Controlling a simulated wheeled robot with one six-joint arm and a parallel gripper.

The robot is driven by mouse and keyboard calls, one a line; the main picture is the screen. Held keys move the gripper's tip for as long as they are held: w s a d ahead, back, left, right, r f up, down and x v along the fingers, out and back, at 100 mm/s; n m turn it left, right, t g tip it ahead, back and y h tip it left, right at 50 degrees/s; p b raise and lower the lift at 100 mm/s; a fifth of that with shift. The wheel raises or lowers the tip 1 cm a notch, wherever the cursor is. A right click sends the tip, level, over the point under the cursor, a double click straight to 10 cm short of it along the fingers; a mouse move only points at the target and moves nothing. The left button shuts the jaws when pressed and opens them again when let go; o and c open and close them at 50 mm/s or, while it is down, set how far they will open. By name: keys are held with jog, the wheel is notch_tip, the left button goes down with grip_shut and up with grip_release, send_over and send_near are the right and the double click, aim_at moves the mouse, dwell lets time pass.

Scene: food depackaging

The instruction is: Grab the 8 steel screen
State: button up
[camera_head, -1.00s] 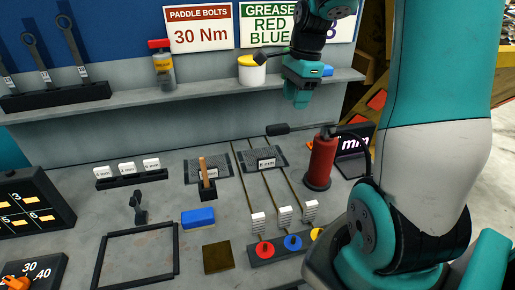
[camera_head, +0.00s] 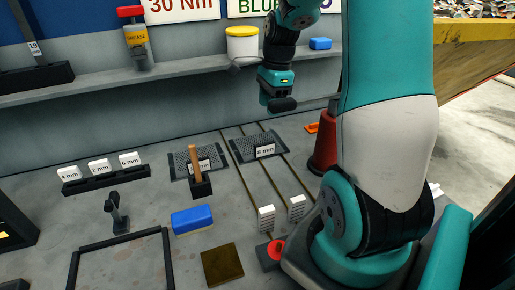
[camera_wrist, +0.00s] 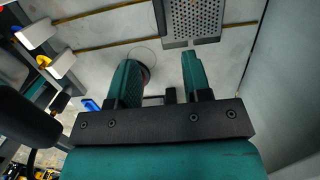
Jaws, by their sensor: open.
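A grey perforated steel screen (camera_head: 243,150) with a black holder and a white tag that seems to read 8 mm lies on the bench in the head view. A second similar screen (camera_head: 177,162) lies to its left, its tag partly hidden by a wooden handle. My gripper (camera_head: 268,100) hangs above and behind the 8 mm screen, apart from it. In the wrist view, the two teal fingers of my gripper (camera_wrist: 158,75) are spread with nothing held between them. A perforated screen (camera_wrist: 193,18) shows past the fingers at the top; its tag cannot be read there.
A red canister (camera_head: 325,150) stands right of the screens, partly hidden by my arm. A black piece (camera_head: 283,104) shows beside my gripper. Rails, white tagged blocks (camera_head: 266,217), a blue block (camera_head: 192,219) and a black frame (camera_head: 120,241) lie in front. A shelf (camera_head: 180,65) runs behind.

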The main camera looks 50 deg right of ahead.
aim_at(265, 143)
jog(key=f, duration=0.5)
jog(key=a+f+p, duration=0.1)
jog(key=f, duration=0.2)
jog(key=shift+w+f, duration=0.2)
jog(key=shift+f, duration=0.15)
jog(key=shift+w+a+f+p, duration=0.1)
jog(key=shift+f+p, duration=0.7)
jog(key=shift+f, duration=1.85)
grip_shut()
